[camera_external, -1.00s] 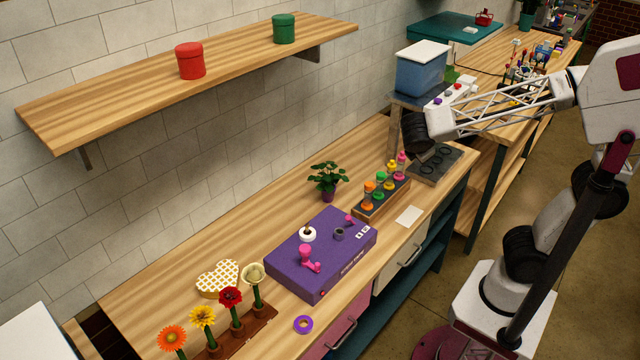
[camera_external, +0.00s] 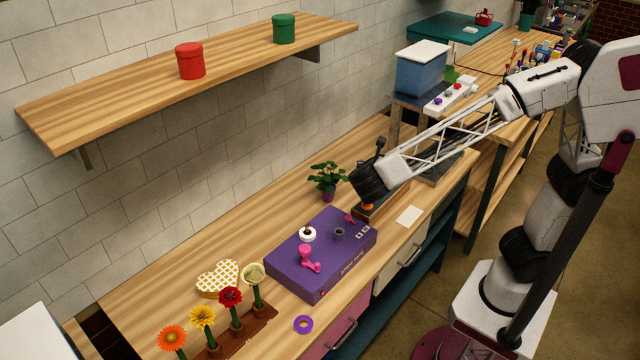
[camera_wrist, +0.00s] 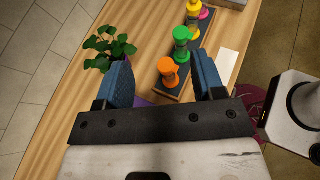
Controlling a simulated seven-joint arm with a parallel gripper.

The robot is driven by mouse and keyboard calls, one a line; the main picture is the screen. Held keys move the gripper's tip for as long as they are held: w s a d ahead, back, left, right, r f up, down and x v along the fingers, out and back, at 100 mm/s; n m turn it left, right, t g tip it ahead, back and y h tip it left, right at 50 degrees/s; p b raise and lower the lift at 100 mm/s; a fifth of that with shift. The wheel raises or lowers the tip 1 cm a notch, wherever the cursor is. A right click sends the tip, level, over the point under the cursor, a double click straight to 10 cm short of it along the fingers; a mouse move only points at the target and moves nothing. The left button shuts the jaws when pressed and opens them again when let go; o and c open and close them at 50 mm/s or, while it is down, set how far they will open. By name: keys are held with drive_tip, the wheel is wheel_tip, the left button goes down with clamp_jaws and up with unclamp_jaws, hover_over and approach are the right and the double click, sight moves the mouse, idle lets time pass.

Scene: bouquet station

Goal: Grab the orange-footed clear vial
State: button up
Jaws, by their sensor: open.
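The orange-footed clear vial (camera_wrist: 168,72) stands at the near end of a row of vials in the wrist view, with orange parts at top and bottom. My gripper (camera_wrist: 163,72) is open, its blue fingers on either side of that vial and apart from it. In the external view, my gripper (camera_external: 366,180) is over the near end of the rack (camera_external: 396,208). It hides most of the vials there, with a bit of orange showing just below it.
Green (camera_wrist: 182,42), yellow (camera_wrist: 194,8) and pink (camera_wrist: 205,13) vials stand in line beyond the orange one. A potted plant (camera_wrist: 106,46) is close to the left finger. A white card (camera_wrist: 228,66) lies at the right. The purple machine (camera_external: 322,252) is nearby.

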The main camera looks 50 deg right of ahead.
wheel_tip(320, 180, down, 11)
drive_tip(key=shift+a, duration=0.25)
drive_tip(key=shift+w+d, duration=0.1)
drive_tip(key=shift+w, duration=0.05)
drive_tip(key=shift+x, duration=1.15)
drive_tip(key=shift+w+d, duration=0.1)
drive_tip(key=shift+x, duration=2.45)
drive_tip(key=shift+w+r, duration=0.1)
drive_tip(key=shift+r, duration=0.05)
clamp_jaws()
